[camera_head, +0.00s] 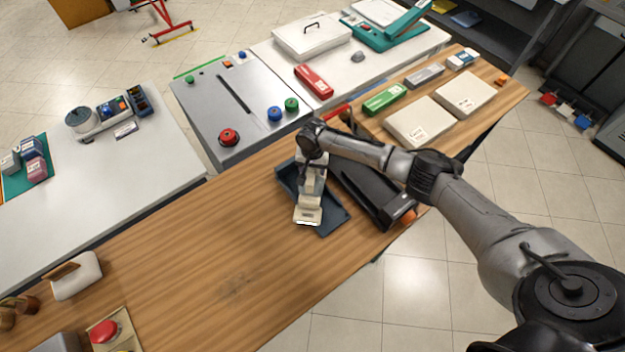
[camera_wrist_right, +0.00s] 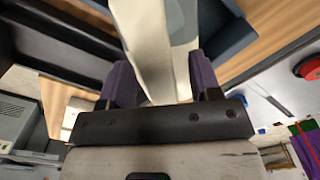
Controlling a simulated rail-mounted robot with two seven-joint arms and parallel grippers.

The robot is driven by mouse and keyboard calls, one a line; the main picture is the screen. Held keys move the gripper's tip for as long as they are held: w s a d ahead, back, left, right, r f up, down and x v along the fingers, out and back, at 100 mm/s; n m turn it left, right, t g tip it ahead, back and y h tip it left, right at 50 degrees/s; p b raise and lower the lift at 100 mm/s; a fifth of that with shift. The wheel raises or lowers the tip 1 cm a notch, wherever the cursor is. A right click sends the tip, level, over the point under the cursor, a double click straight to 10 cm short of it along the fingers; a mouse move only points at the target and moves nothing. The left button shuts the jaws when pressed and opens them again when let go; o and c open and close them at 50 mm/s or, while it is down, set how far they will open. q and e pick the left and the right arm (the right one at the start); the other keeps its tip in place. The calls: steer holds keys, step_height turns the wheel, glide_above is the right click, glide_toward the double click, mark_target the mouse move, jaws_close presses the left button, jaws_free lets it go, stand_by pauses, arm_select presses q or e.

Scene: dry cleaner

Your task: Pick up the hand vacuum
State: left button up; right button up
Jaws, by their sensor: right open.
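The pale cream and grey thing in the dark blue tray (camera_head: 331,221) looks like the hand vacuum (camera_head: 307,214). My right gripper (camera_head: 312,184) points down over the tray and hides part of it. In the right wrist view, the hand vacuum (camera_wrist_right: 149,42) runs between the purple fingers of my right gripper (camera_wrist_right: 164,78). The fingers are open, one on each side of it. Whether either finger touches it I cannot tell. My left gripper is not in view.
A black tray-like case (camera_head: 366,190) with an orange end lies right beside the blue tray. A red button (camera_head: 103,332) sits at the front left.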

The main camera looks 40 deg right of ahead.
jaws_close()
stand_by(0.6)
steer(key=shift+w, duration=0.1)
stand_by(0.8)
